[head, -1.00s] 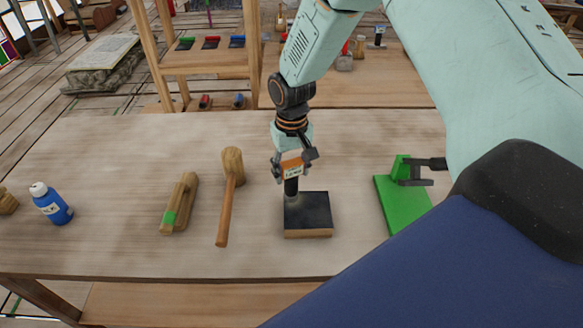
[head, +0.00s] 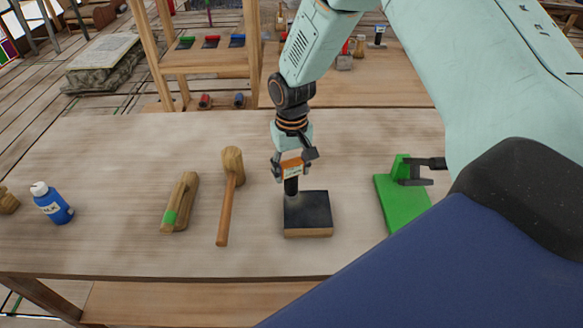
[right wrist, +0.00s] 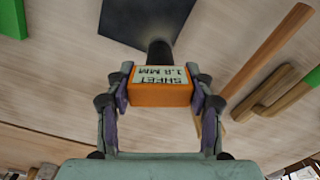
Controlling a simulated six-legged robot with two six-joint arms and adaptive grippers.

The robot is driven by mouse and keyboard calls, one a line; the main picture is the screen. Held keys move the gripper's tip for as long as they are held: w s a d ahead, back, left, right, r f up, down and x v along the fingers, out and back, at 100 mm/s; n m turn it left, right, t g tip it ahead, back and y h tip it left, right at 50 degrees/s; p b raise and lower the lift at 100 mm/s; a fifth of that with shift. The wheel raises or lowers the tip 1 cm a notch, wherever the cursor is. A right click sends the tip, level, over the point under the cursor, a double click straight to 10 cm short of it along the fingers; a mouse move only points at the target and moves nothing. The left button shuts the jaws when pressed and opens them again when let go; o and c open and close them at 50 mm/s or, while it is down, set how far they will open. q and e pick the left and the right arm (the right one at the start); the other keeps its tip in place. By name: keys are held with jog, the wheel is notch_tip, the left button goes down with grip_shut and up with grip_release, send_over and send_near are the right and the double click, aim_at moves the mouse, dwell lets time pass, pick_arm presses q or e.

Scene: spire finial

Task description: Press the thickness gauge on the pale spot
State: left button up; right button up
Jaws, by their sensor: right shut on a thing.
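The thickness gauge (head: 292,171) has an orange body and a black probe pointing down. My right gripper (head: 293,162) is shut on its body. In the right wrist view the gauge (right wrist: 160,87) sits between both fingers, its label reading "SHEET 1.8 MM". The probe's lower end meets the top of a dark plate (head: 312,212) on a wooden block, near the far left corner. A faint pale patch (head: 293,199) shows around the probe's foot; the probe hides part of it. I cannot tell how firmly the tip touches. My left gripper is not in view.
A wooden mallet (head: 228,200) and a wooden float-like tool (head: 179,203) with a green band lie left of the plate. A blue bottle (head: 52,204) stands farther left. A green stand (head: 396,196) with a dark bracket is to the right. The table (head: 110,150) has clear room behind them.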

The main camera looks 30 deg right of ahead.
aim_at(291, 162)
jog(key=shift+s, duration=0.1)
jog(key=shift+w+r+p, duration=0.2)
jog(key=shift+r+p, duration=0.8)
jog(key=shift+p, duration=0.1)
jog(key=shift+s+r+p, duration=0.1)
jog(key=shift+r+p, duration=0.7)
jog(key=shift+r, duration=0.15)
jog(key=shift+r+p, duration=0.6)
jog(key=shift+f, duration=0.1)
